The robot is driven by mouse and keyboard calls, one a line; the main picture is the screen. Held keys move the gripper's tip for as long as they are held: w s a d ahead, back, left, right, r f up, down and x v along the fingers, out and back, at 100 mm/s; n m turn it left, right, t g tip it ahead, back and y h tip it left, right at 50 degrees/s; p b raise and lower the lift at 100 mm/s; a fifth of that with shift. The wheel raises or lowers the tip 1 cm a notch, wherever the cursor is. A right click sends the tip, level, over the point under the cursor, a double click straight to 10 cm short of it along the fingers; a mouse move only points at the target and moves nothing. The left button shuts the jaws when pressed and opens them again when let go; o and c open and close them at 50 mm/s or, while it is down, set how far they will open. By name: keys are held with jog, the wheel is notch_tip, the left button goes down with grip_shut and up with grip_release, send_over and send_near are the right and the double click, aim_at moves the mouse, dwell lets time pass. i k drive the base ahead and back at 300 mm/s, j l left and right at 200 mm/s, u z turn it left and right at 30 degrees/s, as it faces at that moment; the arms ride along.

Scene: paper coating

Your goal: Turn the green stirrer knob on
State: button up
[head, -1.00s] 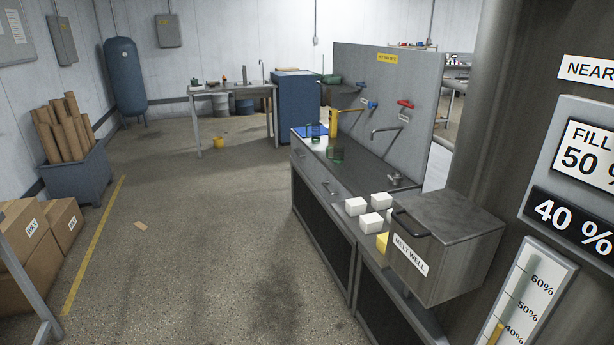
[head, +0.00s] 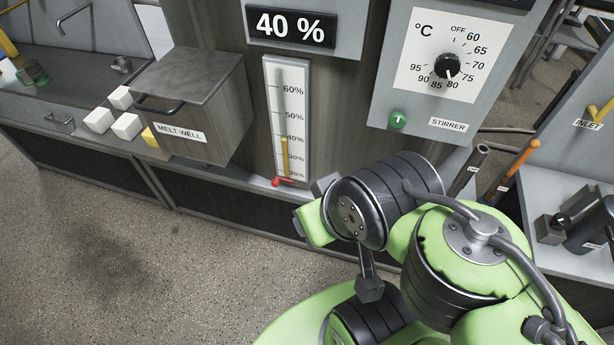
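The green stirrer knob (head: 398,119) is a small round knob with a white mark on its face. It sits at the lower left of the grey control panel (head: 382,95), left of the STIRRER label (head: 448,124). My arm is folded in the lower right, below the panel. What looks like my gripper (head: 314,217) is at the arm's left end, below and left of the knob and apart from it. Its fingers cannot be made out, so its opening is unclear.
A black temperature dial (head: 447,66) is above the knob, its mark near 80. A level gauge (head: 286,120) with a red tap-like part and the MELT WELL box (head: 192,105) are to the left. Orange (head: 522,158) and yellow (head: 597,110) handles are to the right.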

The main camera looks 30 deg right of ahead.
aim_at(397, 120)
jog(key=k+l+z, duration=0.1)
jog(key=z, duration=1.4)
